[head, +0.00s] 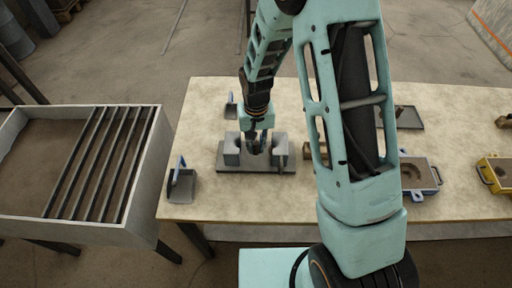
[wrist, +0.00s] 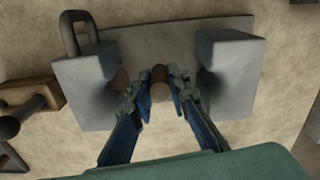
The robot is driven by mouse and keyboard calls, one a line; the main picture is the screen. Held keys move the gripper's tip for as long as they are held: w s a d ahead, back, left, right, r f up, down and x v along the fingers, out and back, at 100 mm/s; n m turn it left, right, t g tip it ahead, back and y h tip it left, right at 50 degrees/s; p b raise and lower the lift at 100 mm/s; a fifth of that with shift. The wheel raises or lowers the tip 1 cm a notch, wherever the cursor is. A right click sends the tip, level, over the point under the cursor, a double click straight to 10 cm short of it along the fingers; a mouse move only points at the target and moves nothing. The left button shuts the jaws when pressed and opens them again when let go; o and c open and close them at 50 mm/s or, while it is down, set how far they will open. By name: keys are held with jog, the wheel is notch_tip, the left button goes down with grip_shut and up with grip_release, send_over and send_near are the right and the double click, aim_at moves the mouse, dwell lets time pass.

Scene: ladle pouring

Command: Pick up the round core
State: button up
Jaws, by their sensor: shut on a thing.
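The round core (wrist: 159,74) is a small brown rounded piece between my fingertips in the wrist view, partly covered by the fingers. My gripper (wrist: 160,84) has its blue fingers closed on it. In the head view my gripper (head: 257,146) points down between two grey blocks. The left block (head: 231,151) and right block (head: 280,151) have hollowed inner faces and stand apart on a dark plate (head: 255,169). The core cannot be made out clearly in the head view. Whether it still touches the plate I cannot tell.
A blue-handled grey pan (head: 181,187) stands near the table's left edge. A blue box with a round hollow (head: 418,177) and a yellow box (head: 497,174) are at the right. A barred bin (head: 30,225) is left of the table. Bare tabletop lies in front.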

jog(key=s+a+r+b, duration=0.2)
jog(key=s+a+r, duration=0.5)
jog(key=s+r, duration=0.4)
jog(key=shift+s+a+r+b, duration=0.2)
jog(key=shift+s+r+b, duration=0.1)
jog(key=shift+s, duration=0.15)
